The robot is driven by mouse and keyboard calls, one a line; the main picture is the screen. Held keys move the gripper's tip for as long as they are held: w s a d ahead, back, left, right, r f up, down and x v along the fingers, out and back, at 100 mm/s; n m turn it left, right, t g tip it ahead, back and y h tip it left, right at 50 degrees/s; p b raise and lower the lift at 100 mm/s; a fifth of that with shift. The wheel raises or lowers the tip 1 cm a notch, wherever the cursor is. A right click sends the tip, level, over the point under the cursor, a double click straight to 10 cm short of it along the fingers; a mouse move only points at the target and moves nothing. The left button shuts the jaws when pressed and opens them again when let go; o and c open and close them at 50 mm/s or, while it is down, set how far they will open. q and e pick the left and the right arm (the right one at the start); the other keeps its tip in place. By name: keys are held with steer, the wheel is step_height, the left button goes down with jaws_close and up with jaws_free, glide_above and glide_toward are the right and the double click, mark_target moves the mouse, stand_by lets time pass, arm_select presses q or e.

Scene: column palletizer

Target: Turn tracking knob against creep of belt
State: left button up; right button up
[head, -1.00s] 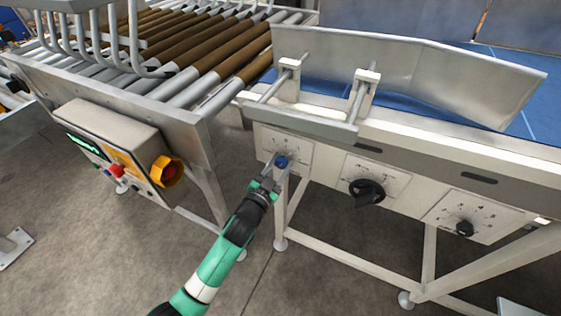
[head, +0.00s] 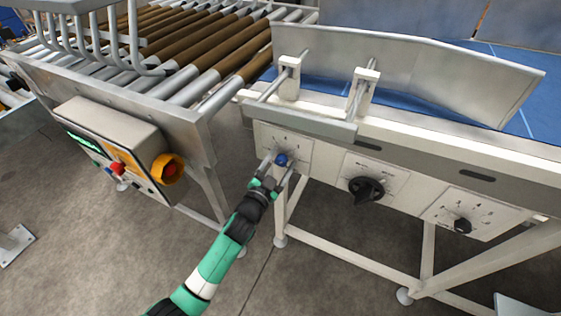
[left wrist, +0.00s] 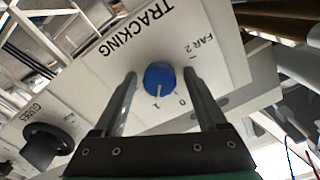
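The blue tracking knob (head: 281,159) sits on a white plate at the left end of the conveyor's side. In the left wrist view the blue knob (left wrist: 159,77) shows under the word TRACKING, with a white pointer line and a scale marked 1, 0, 1 and FAR 2. My left gripper (head: 279,166) is at the knob. In the left wrist view my left gripper (left wrist: 160,82) has its fingers spread on either side of the knob, with gaps between them and it. My right gripper is not in view.
A large black knob (head: 366,190) and a smaller black knob (head: 462,226) sit on plates to the right. A control box (head: 112,139) with a yellow-collared red button (head: 169,170) stands to the left. A metal guide rail (head: 405,72) runs above the blue belt.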

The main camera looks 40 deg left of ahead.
arm_select(q)
steer(key=p+v, duration=0.1)
steer(key=v, duration=1)
steer(key=shift+s+p, duration=0.3)
steer(key=shift+p, duration=0.05)
steer(key=shift+d+r, duration=0.1)
